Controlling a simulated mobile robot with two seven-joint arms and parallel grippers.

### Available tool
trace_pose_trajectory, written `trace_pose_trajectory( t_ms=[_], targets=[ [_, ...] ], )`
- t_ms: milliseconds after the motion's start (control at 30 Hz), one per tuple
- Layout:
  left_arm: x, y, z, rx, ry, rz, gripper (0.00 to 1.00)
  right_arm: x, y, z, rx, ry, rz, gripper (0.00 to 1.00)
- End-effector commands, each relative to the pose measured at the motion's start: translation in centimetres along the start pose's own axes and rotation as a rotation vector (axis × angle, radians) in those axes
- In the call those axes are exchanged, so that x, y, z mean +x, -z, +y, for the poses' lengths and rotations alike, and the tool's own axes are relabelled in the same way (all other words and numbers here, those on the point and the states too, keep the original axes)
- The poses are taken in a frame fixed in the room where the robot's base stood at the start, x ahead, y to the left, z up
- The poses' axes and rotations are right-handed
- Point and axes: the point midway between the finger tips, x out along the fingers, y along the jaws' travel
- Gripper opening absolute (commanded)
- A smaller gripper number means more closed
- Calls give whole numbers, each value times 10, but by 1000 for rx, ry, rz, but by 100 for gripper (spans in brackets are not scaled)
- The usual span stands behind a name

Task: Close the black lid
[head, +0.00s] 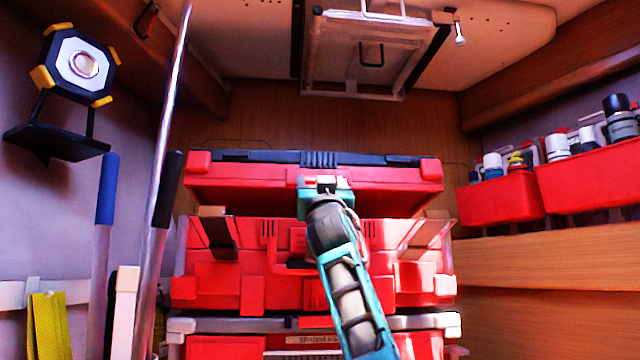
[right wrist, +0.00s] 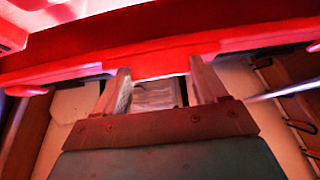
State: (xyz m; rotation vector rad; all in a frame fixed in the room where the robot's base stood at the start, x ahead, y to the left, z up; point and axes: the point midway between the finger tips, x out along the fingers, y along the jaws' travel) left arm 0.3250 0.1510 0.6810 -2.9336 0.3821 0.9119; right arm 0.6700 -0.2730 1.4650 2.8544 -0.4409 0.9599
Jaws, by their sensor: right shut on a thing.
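A red case with a black lid (head: 270,156) tops a stack of red toolboxes. The lid shows as a thin dark strip above a red front panel (head: 240,185); I cannot tell how far it stands open. My right gripper (head: 325,183) reaches up from below to the middle of this panel. In the right wrist view, its two fingers (right wrist: 160,78) stand apart, with their tips at a red edge (right wrist: 155,62) that they grip. Their exact contact is partly hidden. My left gripper is not in view.
A lower red toolbox (head: 215,285) with side latches (head: 218,230) sits beneath. Red wall bins (head: 590,185) with bottles are at right. A metal pole (head: 165,130) and a work lamp (head: 82,65) are at left. A folding step (head: 372,50) is at the back.

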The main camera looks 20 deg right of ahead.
Motion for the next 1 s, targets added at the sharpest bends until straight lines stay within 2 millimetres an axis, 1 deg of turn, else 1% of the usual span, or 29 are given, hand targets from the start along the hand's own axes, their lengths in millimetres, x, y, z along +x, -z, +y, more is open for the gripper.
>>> trace_pose_trajectory(
  t_ms=[33,200,300,467,733,767,1000],
  targets=[
    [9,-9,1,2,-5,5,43,-14,-19,-1,1,0,-9,17],
    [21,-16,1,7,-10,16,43,-37,-47,-1,3,1,-13,17],
    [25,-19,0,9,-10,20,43,-45,-58,-1,2,0,-15,17],
    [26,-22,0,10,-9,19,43,-50,-65,0,1,-1,-19,17],
    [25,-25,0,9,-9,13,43,-49,-67,-1,0,0,-23,17],
    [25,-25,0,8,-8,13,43,-49,-67,-1,0,0,-23,75],
    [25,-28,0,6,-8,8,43,-49,-62,0,0,0,-14,98]
  ],
)
